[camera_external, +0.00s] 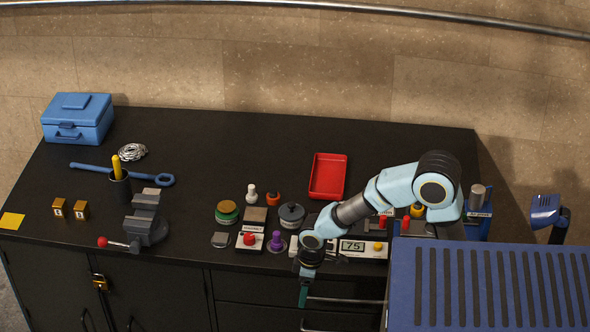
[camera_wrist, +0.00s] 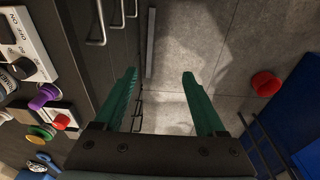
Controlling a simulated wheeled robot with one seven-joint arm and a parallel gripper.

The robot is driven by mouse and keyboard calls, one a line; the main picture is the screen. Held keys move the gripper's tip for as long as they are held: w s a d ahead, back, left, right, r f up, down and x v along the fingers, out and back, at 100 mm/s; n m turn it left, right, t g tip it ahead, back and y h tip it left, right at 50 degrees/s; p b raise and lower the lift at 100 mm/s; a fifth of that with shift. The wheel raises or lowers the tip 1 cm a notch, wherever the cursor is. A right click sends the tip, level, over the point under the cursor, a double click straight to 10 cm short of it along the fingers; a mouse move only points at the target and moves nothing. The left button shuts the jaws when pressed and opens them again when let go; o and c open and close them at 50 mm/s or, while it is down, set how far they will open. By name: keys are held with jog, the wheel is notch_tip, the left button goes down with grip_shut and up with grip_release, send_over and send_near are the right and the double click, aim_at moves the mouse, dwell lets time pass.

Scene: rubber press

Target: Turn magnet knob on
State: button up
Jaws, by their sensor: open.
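A red knob (camera_external: 250,239) sits on a small white-edged box near the table's front edge; its small lettering seems to read MAGNET. This red knob also shows at the left of the wrist view (camera_wrist: 62,122). A white panel with OFF and ON marks (camera_wrist: 32,36) and a black knob (camera_wrist: 24,69) is at the upper left of the wrist view. My gripper (camera_external: 303,296) hangs in front of the table's front edge, right of the red knob.
A purple knob (camera_external: 275,242) stands just right of the red knob. A green-and-orange round tin (camera_external: 227,211) and a grey lidded pot (camera_external: 291,214) stand behind. A panel reading 75 (camera_external: 352,246) is right of my gripper. Drawer handles (camera_external: 345,301) stick out below the table edge.

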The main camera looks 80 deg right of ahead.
jog(key=w+d+r+n+p, duration=0.1)
jog(key=w+d+r, duration=0.3)
jog(key=w+d, duration=0.95)
jog(key=n+g+p, duration=0.1)
jog(key=n, duration=0.1)
send_near(250, 236)
jog(key=f+p, duration=0.1)
jog(key=f, duration=0.3)
jog(key=f+p, duration=0.1)
jog(key=f, duration=0.3)
jog(key=shift+w+d+f+p, duration=0.1)
jog(key=shift+w+f+p, duration=0.1)
jog(key=shift+f+p, duration=0.15)
grip_shut()
